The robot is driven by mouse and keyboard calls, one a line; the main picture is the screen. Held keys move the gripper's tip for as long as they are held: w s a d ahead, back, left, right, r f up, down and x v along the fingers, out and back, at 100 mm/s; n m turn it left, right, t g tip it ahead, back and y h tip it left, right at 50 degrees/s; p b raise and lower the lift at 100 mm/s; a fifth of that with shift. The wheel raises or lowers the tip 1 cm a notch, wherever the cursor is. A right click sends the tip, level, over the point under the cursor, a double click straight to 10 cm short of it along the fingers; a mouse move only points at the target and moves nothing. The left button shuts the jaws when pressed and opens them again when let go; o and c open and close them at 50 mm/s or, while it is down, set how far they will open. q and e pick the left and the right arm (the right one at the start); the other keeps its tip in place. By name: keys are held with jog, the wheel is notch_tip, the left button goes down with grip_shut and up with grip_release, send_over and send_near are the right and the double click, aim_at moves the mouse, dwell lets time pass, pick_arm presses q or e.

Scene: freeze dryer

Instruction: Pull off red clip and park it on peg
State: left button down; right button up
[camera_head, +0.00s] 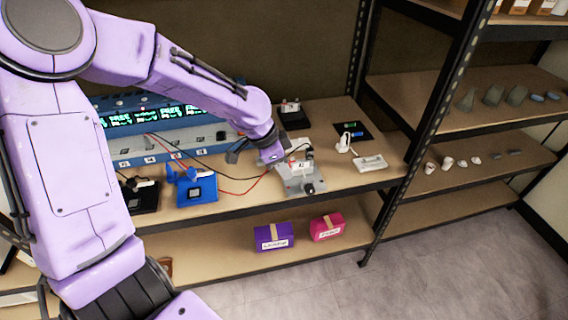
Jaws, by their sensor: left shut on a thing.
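My left gripper (272,157) reaches in from the left over a grey metal fixture (304,186) on the workbench. It is shut, and its fingertips are small and partly hidden by my wrist. A red lead (238,192) runs across the bench and ends at the fixture, right under the gripper. The red clip itself is too small and covered to make out clearly; it appears to be between the fingers. A small white part stands on the fixture, beside the gripper. I cannot make out a peg with certainty. My right gripper is out of view.
A blue instrument (160,128) with green displays stands behind the leads. A blue device (197,192) sits at the bench's front left. A white tray (370,163) lies at the right. A purple box (273,237) and a pink box (327,227) are on the lower shelf.

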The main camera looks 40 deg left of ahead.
pick_arm(q)
jog(key=shift+r, duration=0.1)
jog(key=w+a+p, duration=0.2)
jog(key=w+a, duration=0.3)
jog(key=w, duration=0.1)
jog(key=shift+w+a+p, duration=0.4)
jog(key=w+a+p, duration=0.1)
jog(key=w+a, duration=0.4)
jog(key=w, duration=0.1)
jog(key=shift+w+a, duration=0.35)
jog(key=shift+w, duration=0.05)
jog(key=w+a, duration=0.5)
jog(key=w, duration=0.1)
jog(key=shift+w+a, duration=0.35)
jog(key=shift+w, duration=0.05)
